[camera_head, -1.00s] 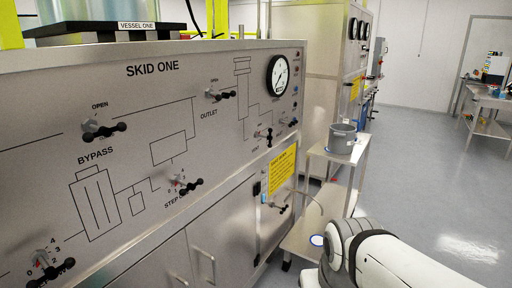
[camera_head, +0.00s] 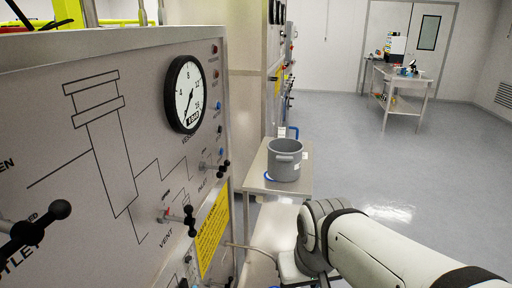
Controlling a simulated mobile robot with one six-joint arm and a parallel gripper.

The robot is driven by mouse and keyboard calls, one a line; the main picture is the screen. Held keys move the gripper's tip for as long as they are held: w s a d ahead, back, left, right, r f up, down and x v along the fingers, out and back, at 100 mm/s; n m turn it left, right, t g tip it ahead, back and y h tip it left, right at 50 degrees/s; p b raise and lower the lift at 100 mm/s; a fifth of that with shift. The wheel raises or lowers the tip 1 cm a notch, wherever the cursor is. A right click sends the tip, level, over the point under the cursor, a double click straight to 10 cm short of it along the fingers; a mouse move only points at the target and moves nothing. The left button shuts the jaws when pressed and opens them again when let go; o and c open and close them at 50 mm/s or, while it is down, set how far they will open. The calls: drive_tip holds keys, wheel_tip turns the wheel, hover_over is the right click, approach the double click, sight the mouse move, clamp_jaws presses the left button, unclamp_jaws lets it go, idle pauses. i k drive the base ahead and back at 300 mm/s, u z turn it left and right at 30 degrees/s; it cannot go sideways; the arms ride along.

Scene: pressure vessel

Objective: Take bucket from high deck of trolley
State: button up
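The grey bucket (camera_head: 284,160) stands upright on the high deck of the trolley (camera_head: 255,181), right of the skid panel. A lower deck (camera_head: 272,226) of the trolley shows partly below. My white arm comes in from the lower right, in front of the trolley's near right side. My gripper is not clearly visible; the arm's end is hidden at the bottom of the picture.
The skid panel (camera_head: 110,150) with its gauge (camera_head: 185,94) and protruding black-knobbed valve handles fills the left. A work table (camera_head: 400,76) with items stands at the far back. Open grey floor (camera_head: 400,170) lies right of the trolley.

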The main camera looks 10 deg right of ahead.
sight(285, 160)
drive_tip(key=z, duration=0.15)
drive_tip(key=i, duration=1.05)
drive_tip(key=z, duration=0.2)
